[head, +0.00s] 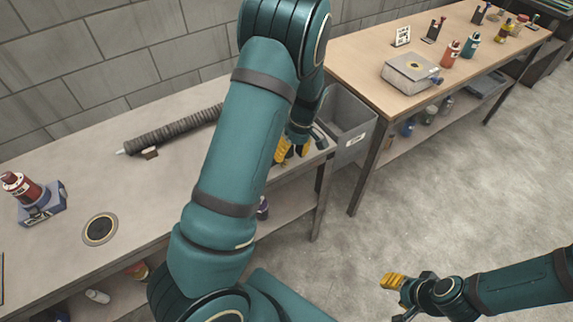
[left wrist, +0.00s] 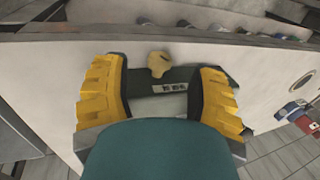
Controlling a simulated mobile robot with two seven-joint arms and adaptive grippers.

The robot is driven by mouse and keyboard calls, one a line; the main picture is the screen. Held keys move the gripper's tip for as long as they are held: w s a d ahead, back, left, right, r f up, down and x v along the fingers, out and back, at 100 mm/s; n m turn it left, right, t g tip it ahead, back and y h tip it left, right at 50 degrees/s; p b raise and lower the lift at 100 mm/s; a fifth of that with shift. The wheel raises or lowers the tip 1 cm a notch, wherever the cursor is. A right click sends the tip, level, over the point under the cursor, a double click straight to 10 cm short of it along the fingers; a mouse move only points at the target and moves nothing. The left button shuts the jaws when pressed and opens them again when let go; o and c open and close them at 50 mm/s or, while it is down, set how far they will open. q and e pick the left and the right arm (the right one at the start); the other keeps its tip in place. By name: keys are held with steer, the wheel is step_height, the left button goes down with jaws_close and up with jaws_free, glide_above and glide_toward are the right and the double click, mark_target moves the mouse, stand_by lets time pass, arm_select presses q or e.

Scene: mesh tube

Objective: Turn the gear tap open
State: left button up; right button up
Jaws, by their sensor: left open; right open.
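A tan, rounded knob (left wrist: 158,63) stands by a dark grey base with a white label (left wrist: 168,87) in the left wrist view; I take this to be the gear tap. My left gripper (left wrist: 162,80) is open, with its yellow fingers on either side of the knob and base. Contact cannot be told. In the head view the left gripper (head: 290,150) is at the right end of the near bench, and my left arm hides most of that spot. My right gripper (head: 393,283) is open and empty over the floor at the lower right.
On the near bench (head: 60,150) lie a ribbed tube (head: 175,129), a dark round disc (head: 100,229) and a red bottle (head: 22,187) on a blue-grey base. A grey bin (head: 347,120) stands between the benches. The far bench (head: 350,52) holds a grey box (head: 411,72) and several bottles.

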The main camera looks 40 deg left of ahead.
mark_target(287, 162)
arm_select(q)
steer(key=shift+b+x, duration=0.3)
steer(key=shift+x, duration=1.7)
steer(key=shift+o, duration=0.3)
jaws_close()
